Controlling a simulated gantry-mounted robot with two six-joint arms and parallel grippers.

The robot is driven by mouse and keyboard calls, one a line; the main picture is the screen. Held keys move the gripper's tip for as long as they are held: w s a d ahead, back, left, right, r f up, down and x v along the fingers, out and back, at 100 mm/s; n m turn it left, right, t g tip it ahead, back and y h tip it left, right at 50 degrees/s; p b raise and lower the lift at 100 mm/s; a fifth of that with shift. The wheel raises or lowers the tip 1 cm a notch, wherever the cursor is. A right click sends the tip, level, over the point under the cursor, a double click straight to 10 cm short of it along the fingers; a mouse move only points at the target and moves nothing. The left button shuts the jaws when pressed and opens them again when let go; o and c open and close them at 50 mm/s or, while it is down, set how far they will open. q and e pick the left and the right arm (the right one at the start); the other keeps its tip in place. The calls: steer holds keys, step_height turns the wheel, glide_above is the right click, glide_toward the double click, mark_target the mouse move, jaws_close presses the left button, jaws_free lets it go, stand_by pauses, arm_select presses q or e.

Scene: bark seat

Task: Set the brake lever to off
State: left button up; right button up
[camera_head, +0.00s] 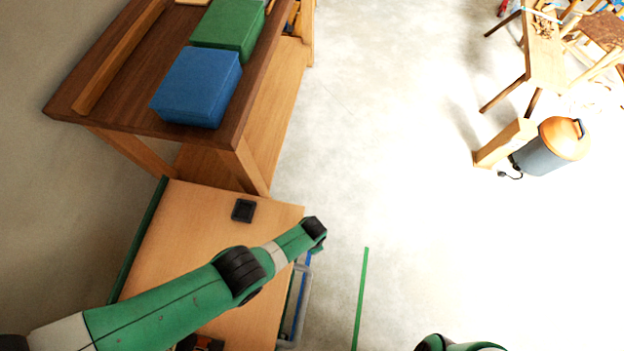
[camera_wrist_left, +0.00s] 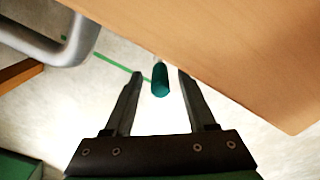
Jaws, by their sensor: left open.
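A teal rounded grip (camera_wrist_left: 160,82), which looks like the end of the brake lever, shows in the left wrist view beside the edge of a wooden top. My left gripper (camera_wrist_left: 159,76) is open, and the grip appears between its two fingertips with a gap on each side. I cannot tell how deep it lies between them. In the head view my left arm reaches over the wooden-topped cart (camera_head: 200,222) to its right edge; its fingers are hidden there. The rest of the lever and its setting cannot be made out. My right gripper is not in view.
A grey tubular frame (camera_head: 303,305) runs along the cart's right side and shows in the left wrist view (camera_wrist_left: 62,48). A small black tray (camera_head: 243,210) lies on the cart. A workbench with a blue box (camera_head: 197,87) and a green box (camera_head: 229,27) adjoins.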

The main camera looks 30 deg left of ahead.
arm_select(q)
jaws_close()
stand_by(0.3)
steer(key=shift+f, duration=0.1)
stand_by(1.1)
